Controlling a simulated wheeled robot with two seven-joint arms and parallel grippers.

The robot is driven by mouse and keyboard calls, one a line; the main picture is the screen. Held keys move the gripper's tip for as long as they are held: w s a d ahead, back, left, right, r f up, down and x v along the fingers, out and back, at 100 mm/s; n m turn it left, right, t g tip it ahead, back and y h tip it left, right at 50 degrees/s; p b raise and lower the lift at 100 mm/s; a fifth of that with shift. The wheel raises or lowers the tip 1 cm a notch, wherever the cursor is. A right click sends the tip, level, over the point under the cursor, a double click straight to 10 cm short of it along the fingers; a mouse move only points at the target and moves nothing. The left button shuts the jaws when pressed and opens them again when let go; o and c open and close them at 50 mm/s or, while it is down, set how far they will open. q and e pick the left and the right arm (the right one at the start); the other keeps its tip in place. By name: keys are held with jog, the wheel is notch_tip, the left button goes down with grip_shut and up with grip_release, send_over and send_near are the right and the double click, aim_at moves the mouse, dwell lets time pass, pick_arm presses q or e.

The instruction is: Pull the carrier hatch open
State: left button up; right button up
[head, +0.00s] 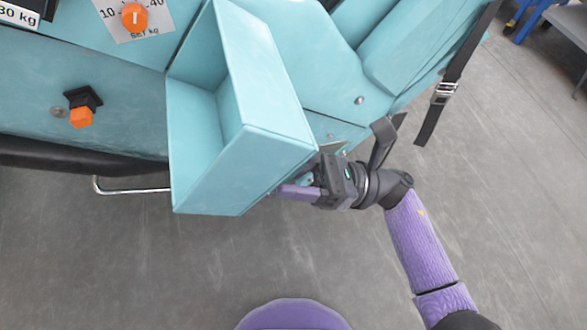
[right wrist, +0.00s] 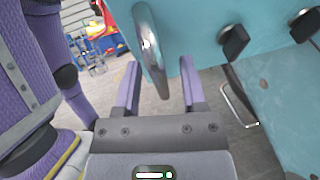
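The carrier hatch (head: 235,165) is a teal box-shaped front on the teal carrier's side. It stands out from the carrier, tilted, and its hollow inside shows from above. Its outer face fills the top right of the right wrist view (right wrist: 220,25). A shiny metal handle (right wrist: 152,55) on that face reaches down between the two purple fingers of my right gripper (right wrist: 160,80). The fingers are apart, with gaps on both sides of the handle. In the head view the right gripper (head: 297,190) is at the hatch's lower right edge; the handle is hidden there. My left gripper is not in view.
An orange knob (head: 134,17) and an orange-tipped black latch (head: 81,110) are on the carrier at left. A bent metal bar (head: 132,187) sits below. A black strap with a buckle (head: 444,94) hangs at right. The grey floor (head: 510,190) is clear nearby.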

grip_shut()
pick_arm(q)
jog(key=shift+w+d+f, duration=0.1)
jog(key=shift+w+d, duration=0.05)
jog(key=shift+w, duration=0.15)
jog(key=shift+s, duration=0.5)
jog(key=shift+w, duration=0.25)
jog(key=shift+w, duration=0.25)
